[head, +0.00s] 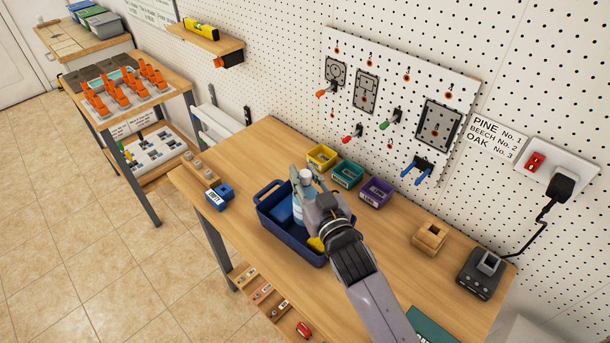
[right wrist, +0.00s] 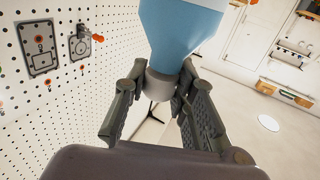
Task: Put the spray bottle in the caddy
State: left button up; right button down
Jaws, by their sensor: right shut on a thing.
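The dark blue caddy (head: 284,238) stands on the wooden workbench, with a blue item (head: 280,205) and a yellow item (head: 316,244) in it. My right gripper (head: 305,189) is over the caddy and shut on the spray bottle (head: 299,209), around its grey neck. The bottle's light blue body fills the top of the right wrist view (right wrist: 182,30). In the head view the bottle looks roughly upright, within the caddy's outline. Its base is hidden, so I cannot tell whether it touches the caddy floor. My left gripper is not in view.
Yellow (head: 321,158), teal (head: 347,174) and purple (head: 376,192) bins stand behind the caddy near the pegboard. A wooden block (head: 429,237) and a dark device (head: 481,273) are to the right. Bench between them is clear.

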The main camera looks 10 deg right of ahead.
jog(key=shift+f+b, duration=0.35)
jog(key=shift+f, duration=0.2)
jog(key=c, duration=1.3)
grip_release()
jog(key=shift+c, duration=0.2)
jog(key=shift+r+p, duration=0.35)
jog(key=shift+r, duration=0.2)
jog(key=s+d+b, duration=0.2)
jog(key=s+b, duration=0.1)
jog(key=s, duration=0.9)
jog(key=shift+w+r, duration=0.1)
